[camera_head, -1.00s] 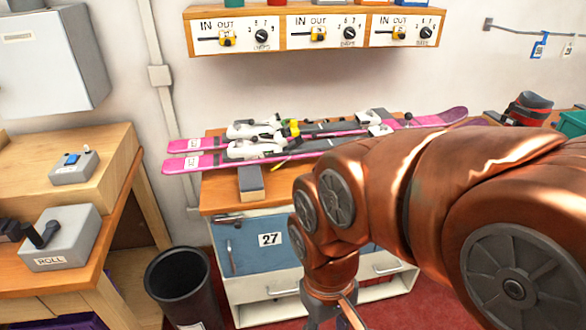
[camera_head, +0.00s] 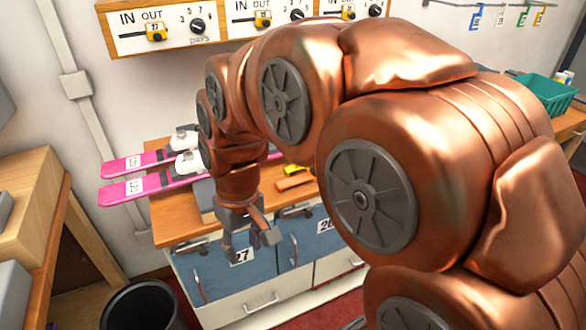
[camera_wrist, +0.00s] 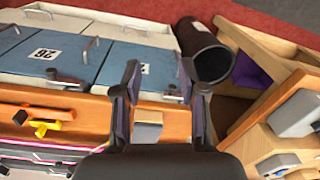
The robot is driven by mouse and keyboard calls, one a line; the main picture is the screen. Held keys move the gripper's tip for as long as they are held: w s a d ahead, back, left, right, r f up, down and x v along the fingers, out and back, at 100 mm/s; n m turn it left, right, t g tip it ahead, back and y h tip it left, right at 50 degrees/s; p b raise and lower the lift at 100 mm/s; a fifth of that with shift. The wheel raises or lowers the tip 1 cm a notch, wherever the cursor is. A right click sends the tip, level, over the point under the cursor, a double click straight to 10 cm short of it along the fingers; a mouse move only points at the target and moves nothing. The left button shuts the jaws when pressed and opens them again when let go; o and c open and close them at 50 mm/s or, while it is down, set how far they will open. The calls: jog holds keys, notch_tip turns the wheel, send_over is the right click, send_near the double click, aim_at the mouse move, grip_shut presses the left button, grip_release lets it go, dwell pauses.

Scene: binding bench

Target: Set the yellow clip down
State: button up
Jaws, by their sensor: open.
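A small yellow piece (camera_head: 291,171), which looks like the yellow clip, lies on the wooden bench top beside an orange-brown wooden piece (camera_head: 294,184). It also shows at the left of the wrist view (camera_wrist: 46,128). My gripper (camera_head: 248,243) is open and points down at the bench's front edge, apart from the clip. In the wrist view its fingers (camera_wrist: 160,72) are spread with nothing held between them. A grey-topped wooden block (camera_wrist: 148,125) on the bench shows past the fingers. My arm hides part of the bench in the head view.
Pink skis (camera_head: 122,190) with white bindings lie along the back of the bench. Blue doors numbered 27 (camera_head: 240,257) and 26 are below its top (camera_head: 178,228). A black bin (camera_head: 140,308) stands at lower left. A green basket (camera_head: 545,95) is at right.

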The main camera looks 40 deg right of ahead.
jog(key=w+d+m+t+b, duration=0.2)
jog(key=w+d+b, duration=0.1)
jog(key=w+d, duration=1)
jog(key=d, duration=0.6)
jog(key=w+d+t+h, duration=0.1)
jog(key=d, duration=0.5)
jog(key=w+d+m+t+h+b, duration=0.1)
jog(key=d, duration=0.5)
jog(key=shift+d+f, duration=0.1)
jog(key=shift+d, duration=0.25)
jog(key=shift+w+p+x, duration=0.15)
jog(key=shift+p+x, duration=0.1)
jog(key=shift+x, duration=1.55)
jog(key=shift+w+p+x, duration=0.1)
jog(key=shift+p+x, duration=0.15)
jog(key=shift+x, duration=1.5)
grip_shut()
